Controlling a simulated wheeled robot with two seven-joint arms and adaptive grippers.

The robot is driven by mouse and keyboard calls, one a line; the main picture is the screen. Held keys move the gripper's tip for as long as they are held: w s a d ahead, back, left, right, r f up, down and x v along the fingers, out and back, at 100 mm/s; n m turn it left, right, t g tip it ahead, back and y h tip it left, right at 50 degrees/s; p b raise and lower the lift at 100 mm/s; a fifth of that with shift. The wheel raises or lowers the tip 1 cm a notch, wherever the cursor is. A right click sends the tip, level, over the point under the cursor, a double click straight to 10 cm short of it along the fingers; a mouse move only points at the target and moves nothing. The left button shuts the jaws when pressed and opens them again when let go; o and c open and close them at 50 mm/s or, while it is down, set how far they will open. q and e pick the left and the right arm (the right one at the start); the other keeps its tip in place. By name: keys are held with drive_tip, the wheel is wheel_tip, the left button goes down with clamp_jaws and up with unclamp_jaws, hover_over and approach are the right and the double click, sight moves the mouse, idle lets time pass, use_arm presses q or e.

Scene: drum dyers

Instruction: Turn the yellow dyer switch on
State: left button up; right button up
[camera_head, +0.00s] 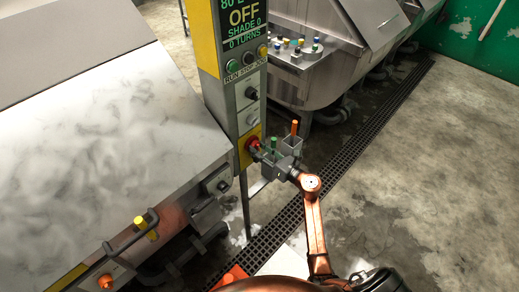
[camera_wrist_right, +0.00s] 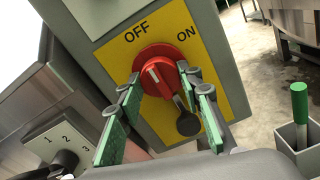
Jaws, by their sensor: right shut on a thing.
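The yellow dyer switch is a red rotary knob (camera_wrist_right: 158,62) on a yellow plate (camera_wrist_right: 205,62) marked OFF and ON. A white mark on the knob points up and left, toward the OFF side. A dark grey tag-like piece (camera_wrist_right: 187,122) hangs at the knob's lower right. In the head view the red knob (camera_head: 253,142) sits low on the grey and yellow control post (camera_head: 236,105). My right gripper (camera_head: 265,151) reaches it from the lower right. My left gripper is out of view.
The post's display (camera_head: 244,18) reads OFF, SHADE 0, 0 TURNS. Beside the gripper stand small holders with a green handle (camera_head: 274,142) and an orange handle (camera_head: 294,127). A large steel machine (camera_head: 90,120) fills the left. Open floor (camera_head: 430,160) lies right of a drain grate.

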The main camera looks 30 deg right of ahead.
drive_tip(key=c, duration=0.3)
drive_tip(key=shift+c, duration=0.2)
use_arm(q)
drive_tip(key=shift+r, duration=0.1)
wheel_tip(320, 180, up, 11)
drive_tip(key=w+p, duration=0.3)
drive_tip(key=p, duration=0.8)
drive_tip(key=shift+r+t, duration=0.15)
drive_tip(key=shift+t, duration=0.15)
use_arm(e)
drive_tip(key=shift+d+m, duration=0.1)
drive_tip(key=shift+m, duration=8.8)
use_arm(q)
drive_tip(key=shift+p, duration=0.3)
use_arm(e)
drive_tip(key=shift+f, duration=0.1)
drive_tip(key=o, duration=1.2)
drive_tip(key=shift+c, duration=0.2)
